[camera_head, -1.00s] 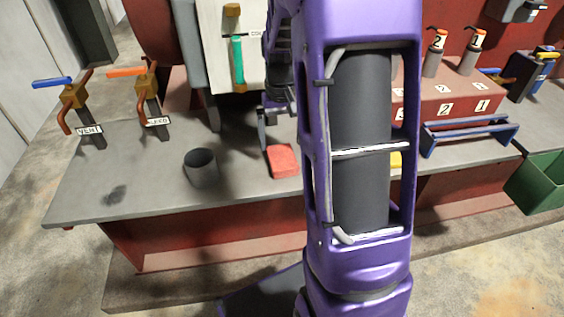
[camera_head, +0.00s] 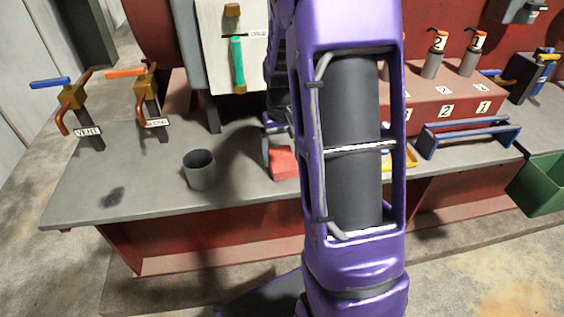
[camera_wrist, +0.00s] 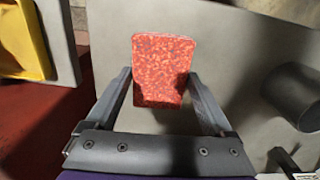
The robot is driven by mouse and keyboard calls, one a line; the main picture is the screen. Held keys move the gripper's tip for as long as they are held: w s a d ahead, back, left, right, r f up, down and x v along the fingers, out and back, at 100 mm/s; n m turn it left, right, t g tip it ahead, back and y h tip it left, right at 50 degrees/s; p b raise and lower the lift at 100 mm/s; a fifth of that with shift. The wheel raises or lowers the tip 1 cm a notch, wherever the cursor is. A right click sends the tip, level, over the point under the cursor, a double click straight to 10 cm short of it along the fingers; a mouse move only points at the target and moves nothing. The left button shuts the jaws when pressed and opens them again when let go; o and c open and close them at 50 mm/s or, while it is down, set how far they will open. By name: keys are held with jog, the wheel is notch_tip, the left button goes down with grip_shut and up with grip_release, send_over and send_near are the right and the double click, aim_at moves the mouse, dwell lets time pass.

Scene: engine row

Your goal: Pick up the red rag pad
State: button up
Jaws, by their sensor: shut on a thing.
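The red rag pad (camera_wrist: 162,70) is a speckled red block on the grey bench top. In the wrist view it lies between the two fingers of my gripper (camera_wrist: 161,88), which is shut on it. In the head view part of the pad (camera_head: 283,164) shows left of my purple arm, and the arm hides its right side. One finger of my gripper (camera_head: 267,150) shows at the pad's left edge. I cannot tell whether the pad is lifted off the bench.
A dark grey cup (camera_head: 201,170) stands on the bench to the left and also shows in the wrist view (camera_wrist: 295,95). A yellow tray (camera_head: 408,160) is right of my arm. A blue rack (camera_head: 470,137) and green bin (camera_head: 541,184) are farther right.

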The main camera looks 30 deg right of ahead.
aim_at(282, 158)
jog(key=shift+r, duration=0.1)
jog(key=shift+c, duration=0.2)
notch_tip(282, 158, up, 10)
jog(key=p, duration=0.2)
jog(key=o, duration=0.7)
jog(key=c, duration=0.5)
